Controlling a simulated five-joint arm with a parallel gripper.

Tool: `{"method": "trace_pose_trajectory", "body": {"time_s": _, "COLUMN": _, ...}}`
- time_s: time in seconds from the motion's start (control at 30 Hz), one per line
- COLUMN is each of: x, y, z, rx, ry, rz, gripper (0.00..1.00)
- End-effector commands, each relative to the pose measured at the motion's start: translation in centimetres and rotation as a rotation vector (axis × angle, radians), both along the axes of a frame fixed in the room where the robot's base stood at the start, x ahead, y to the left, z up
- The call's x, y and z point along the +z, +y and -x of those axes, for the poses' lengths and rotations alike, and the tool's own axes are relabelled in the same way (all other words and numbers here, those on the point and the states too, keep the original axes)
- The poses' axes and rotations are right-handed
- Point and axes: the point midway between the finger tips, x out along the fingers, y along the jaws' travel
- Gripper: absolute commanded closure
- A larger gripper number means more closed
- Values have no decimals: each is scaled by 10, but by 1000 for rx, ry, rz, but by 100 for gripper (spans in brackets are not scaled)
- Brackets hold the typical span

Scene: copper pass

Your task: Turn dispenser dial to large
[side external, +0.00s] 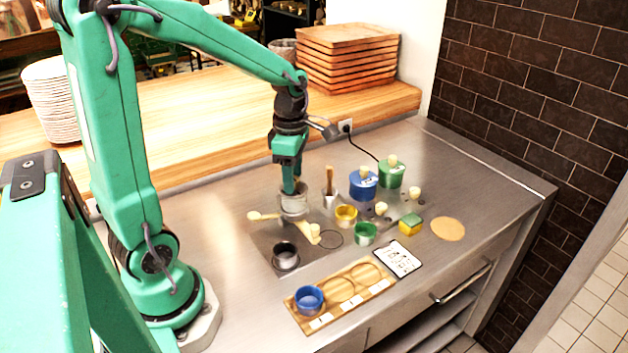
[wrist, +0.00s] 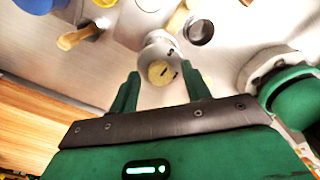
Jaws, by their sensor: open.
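The dispenser (side external: 293,204) is a short pale metal cylinder with cream arms near its base, standing on the steel counter. In the wrist view its body (wrist: 158,44) carries a round yellowish dial (wrist: 160,73) with small black marks. Which mark stands for large is too small to read. My gripper (side external: 292,188) points down at the top of the dispenser. In the wrist view my gripper (wrist: 161,72) is open, with one green finger on each side of the dial and visible gaps between. The dial is hidden by the fingers in the side view.
A dark cup (side external: 286,256) stands in front of the dispenser. A metal pot with a wooden handle (side external: 329,196) is close on the right. Yellow cup (side external: 346,216), green cup (side external: 365,234) and blue canister (side external: 363,186) stand further right. A wooden tray (side external: 341,291) lies in front.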

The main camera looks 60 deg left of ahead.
Motion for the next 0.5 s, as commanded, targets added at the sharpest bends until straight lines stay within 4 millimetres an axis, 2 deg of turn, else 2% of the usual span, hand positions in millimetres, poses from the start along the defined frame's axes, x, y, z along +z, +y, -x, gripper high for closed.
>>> {"method": "trace_pose_trajectory", "body": {"time_s": 0.33, "x": -5, "y": 0, "z": 0, "rx": 0, "ry": 0, "rz": 0, "gripper": 52}}
{"method": "trace_pose_trajectory", "body": {"time_s": 0.37, "x": -5, "y": 0, "z": 0, "rx": 0, "ry": 0, "rz": 0, "gripper": 54}}
{"method": "trace_pose_trajectory", "body": {"time_s": 0.5, "x": -5, "y": 0, "z": 0, "rx": 0, "ry": 0, "rz": 0, "gripper": 82}}
